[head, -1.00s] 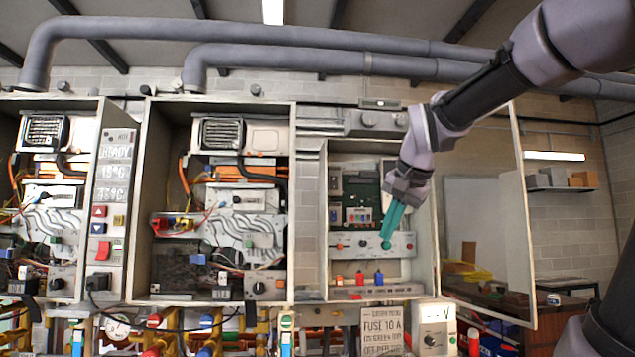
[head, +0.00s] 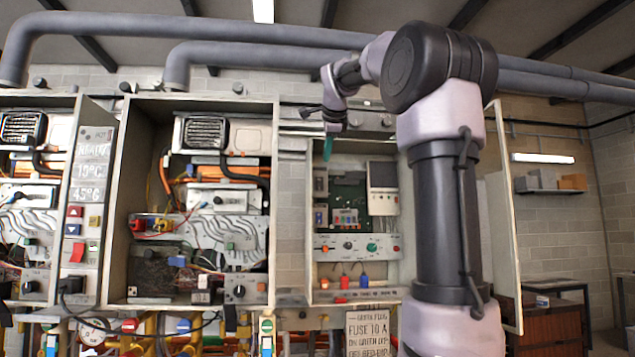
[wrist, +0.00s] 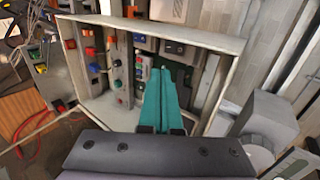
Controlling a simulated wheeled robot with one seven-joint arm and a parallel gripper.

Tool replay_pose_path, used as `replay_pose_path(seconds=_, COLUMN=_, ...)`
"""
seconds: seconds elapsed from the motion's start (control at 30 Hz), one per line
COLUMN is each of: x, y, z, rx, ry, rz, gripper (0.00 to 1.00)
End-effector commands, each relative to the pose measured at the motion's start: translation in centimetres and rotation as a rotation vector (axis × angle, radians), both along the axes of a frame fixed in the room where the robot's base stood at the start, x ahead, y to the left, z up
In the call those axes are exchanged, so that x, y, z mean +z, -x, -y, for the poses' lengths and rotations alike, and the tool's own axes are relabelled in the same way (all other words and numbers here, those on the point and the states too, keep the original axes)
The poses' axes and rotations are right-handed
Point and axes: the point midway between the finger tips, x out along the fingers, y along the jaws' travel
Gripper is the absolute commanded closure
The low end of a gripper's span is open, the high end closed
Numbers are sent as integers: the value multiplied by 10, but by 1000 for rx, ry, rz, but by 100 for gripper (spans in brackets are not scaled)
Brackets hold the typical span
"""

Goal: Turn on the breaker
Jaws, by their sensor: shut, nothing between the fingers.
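The open electrical box (head: 307,215) on the right holds a strip with an orange button, a black knob and a green knob (head: 372,247). Below it are small orange, red and blue switches (head: 364,281). Above are a green board and breaker-like modules (head: 345,217); I cannot tell which part is the breaker or its state. My gripper (head: 327,150) has teal fingers, shut and empty, near the box's top, apart from the knobs. In the wrist view, the shut fingers (wrist: 163,98) point into the box (wrist: 215,42), with its coloured controls beside them.
My arm covers the box's right side. The open box door (head: 507,230) stands to the right. A neighbouring heater cabinet (head: 122,200) is on the left, with loose wires. Grey pipes (head: 260,55) run above. A fuse sign (head: 367,330) hangs below.

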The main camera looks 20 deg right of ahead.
Motion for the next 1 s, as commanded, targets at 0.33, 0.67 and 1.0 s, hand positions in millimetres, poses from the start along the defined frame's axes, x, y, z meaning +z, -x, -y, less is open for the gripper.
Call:
replay_pose_path(seconds=0.33, x=-15, y=-19, z=5, rx=2, ry=2, rz=-4, gripper=100)
replay_pose_path(seconds=0.67, x=-56, y=-74, z=21, rx=1, ry=0, rz=-4, gripper=100)
replay_pose_path(seconds=1.0, x=-62, y=-114, z=33, rx=0, ry=2, rz=0, gripper=100)
